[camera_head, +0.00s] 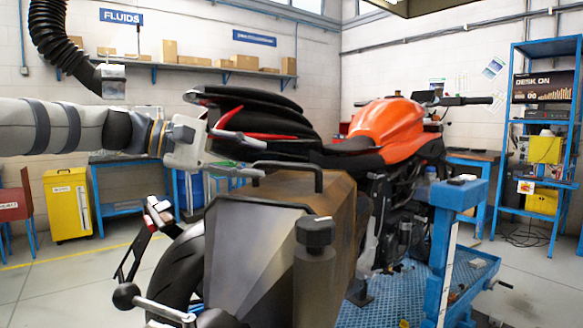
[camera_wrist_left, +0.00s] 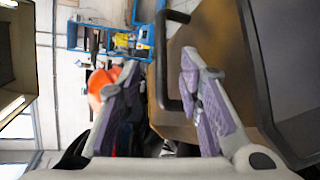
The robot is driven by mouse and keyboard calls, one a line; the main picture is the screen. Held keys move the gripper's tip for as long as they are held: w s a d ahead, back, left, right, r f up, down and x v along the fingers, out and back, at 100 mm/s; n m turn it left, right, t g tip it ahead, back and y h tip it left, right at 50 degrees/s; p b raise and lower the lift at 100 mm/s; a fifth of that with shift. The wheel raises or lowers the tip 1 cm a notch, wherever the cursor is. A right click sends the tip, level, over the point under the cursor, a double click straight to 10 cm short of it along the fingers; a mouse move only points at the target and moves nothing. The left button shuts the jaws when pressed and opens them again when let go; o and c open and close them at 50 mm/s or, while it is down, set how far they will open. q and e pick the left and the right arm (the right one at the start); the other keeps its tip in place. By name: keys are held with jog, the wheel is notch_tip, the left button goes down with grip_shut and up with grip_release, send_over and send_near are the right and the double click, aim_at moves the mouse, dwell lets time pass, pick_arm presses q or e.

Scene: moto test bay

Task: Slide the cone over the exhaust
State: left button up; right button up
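A large tapered metal hood with bronze and dark grey sides (camera_head: 335,215) fills the front middle of the head view; it looks like the cone. It has a black bar handle (camera_head: 318,178) on top and a black knob (camera_head: 316,232) in front. My left gripper (camera_head: 245,156) is open just left of the handle. In the left wrist view the hood (camera_wrist_left: 222,45) and handle (camera_wrist_left: 161,62) lie beyond the spread fingers (camera_wrist_left: 165,85), which hold nothing. The orange motorcycle (camera_head: 385,122) stands behind the hood. I cannot make out its exhaust. My right gripper is not in view.
A blue stand (camera_head: 455,195) is right of the hood, near a blue grated platform (camera_head: 385,300). The bike's rear tyre (camera_head: 178,268) is at lower left. A black hose (camera_head: 58,38) hangs at upper left. A yellow cabinet (camera_head: 68,205) stands on open floor behind.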

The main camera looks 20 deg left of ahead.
aim_at(280, 167)
pick_arm(q)
jog(key=x, duration=0.6)
jog(key=shift+w+d+f+b, duration=0.1)
jog(key=shift+f+b, duration=0.2)
jog(key=shift+w+d, duration=0.35)
jog(key=shift+d, duration=0.2)
jog(key=shift+c, duration=0.3)
grip_shut()
